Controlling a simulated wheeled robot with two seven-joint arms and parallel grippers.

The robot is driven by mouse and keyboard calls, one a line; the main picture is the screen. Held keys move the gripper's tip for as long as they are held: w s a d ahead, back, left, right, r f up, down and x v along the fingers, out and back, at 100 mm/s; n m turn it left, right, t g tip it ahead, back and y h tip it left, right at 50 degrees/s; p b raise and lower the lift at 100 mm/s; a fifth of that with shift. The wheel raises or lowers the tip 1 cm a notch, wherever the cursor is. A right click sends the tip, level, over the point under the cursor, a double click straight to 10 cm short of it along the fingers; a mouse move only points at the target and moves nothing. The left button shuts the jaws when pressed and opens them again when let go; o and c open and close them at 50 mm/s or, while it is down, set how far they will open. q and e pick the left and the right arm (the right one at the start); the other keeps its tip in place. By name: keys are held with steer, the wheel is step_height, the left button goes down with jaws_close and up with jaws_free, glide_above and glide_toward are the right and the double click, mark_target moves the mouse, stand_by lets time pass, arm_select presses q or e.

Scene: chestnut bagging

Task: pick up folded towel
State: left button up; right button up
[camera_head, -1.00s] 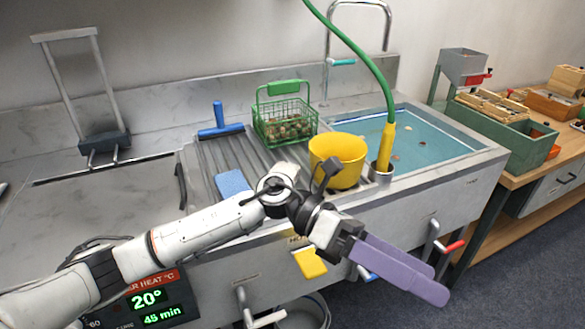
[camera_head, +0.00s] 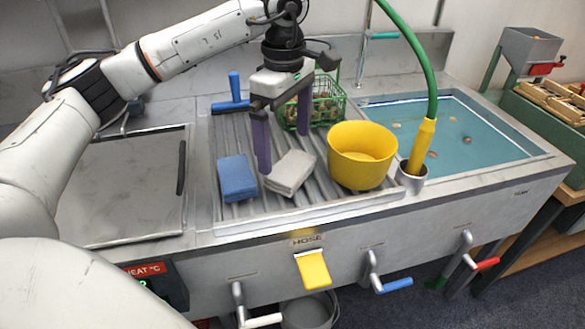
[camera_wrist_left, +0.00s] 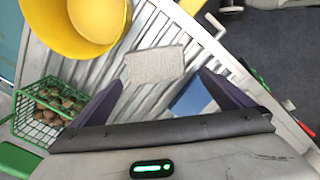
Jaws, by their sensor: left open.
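The folded towel (camera_head: 291,173) is a small light-grey pad lying flat on the ribbed draining board. In the left wrist view the towel (camera_wrist_left: 155,65) lies just beyond and between the fingertips. My left gripper (camera_head: 284,152) points down above the board with its two purple fingers apart and nothing held. One fingertip is close to the towel's left edge and the other is behind it; I cannot tell whether either touches. My left gripper (camera_wrist_left: 161,77) also shows open in the wrist view. My right gripper is not in view.
A blue sponge-like block (camera_head: 237,177) lies just left of the towel. A yellow bowl (camera_head: 361,155) stands close on the right. A green wire basket of chestnuts (camera_head: 322,108) and a blue-handled tool (camera_head: 233,92) are behind. The water basin (camera_head: 470,130) is further right.

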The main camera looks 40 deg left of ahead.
mark_target(291, 166)
arm_select(q)
steer(key=shift+w+d+f, duration=0.1)
steer(key=shift+w+f, duration=0.05)
steer(key=shift+f, duration=0.65)
steer(key=f, duration=0.4)
steer(key=shift+w+d+f, duration=0.2)
steer(key=shift+d+f, duration=0.1)
steer(key=c, duration=0.9)
